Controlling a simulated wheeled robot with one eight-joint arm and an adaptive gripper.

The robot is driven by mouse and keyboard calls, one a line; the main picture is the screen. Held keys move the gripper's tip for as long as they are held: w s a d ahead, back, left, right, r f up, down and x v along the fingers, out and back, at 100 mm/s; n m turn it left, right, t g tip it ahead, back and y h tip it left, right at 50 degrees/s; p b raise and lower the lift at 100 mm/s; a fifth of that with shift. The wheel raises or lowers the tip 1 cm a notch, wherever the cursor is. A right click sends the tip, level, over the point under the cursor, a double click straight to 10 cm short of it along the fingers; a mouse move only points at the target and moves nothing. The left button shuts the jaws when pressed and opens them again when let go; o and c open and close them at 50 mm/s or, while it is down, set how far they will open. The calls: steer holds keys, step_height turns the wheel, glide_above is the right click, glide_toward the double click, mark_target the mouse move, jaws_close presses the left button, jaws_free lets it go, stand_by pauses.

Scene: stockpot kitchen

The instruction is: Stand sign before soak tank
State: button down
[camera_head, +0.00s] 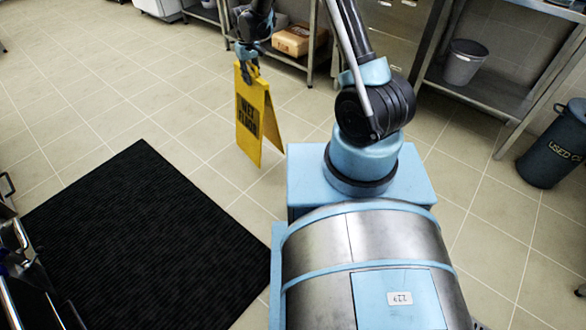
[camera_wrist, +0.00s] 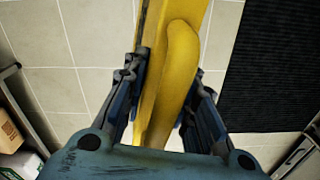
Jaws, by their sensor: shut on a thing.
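A yellow folding floor sign (camera_head: 250,122) with dark lettering hangs upright from my gripper (camera_head: 247,72) in the head view. Its two panels are spread a little at the bottom. I cannot tell whether its lower edge touches the floor. In the wrist view my gripper (camera_wrist: 168,112) is shut on the top of the yellow sign (camera_wrist: 180,65), with one finger on each side. I cannot make out a soak tank for certain; metal equipment (camera_head: 25,265) shows only in part at the lower left edge of the head view.
A black ribbed mat (camera_head: 140,235) lies left of the sign. Steel shelving holds a cardboard box (camera_head: 298,40) and a grey bucket (camera_head: 463,62). A dark bin marked "USED" (camera_head: 555,145) stands at the right. Tiled floor (camera_head: 95,95) beyond the mat is clear.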

steer(key=s+a+n, duration=0.2)
steer(key=s+a, duration=0.3)
steer(key=a, duration=0.5)
step_height(320, 180, down, 11)
steer(key=shift+s+a+r, duration=0.2)
steer(key=shift+s, duration=0.1)
steer(key=c, duration=1.3)
jaws_free()
steer(key=shift+r, duration=0.1)
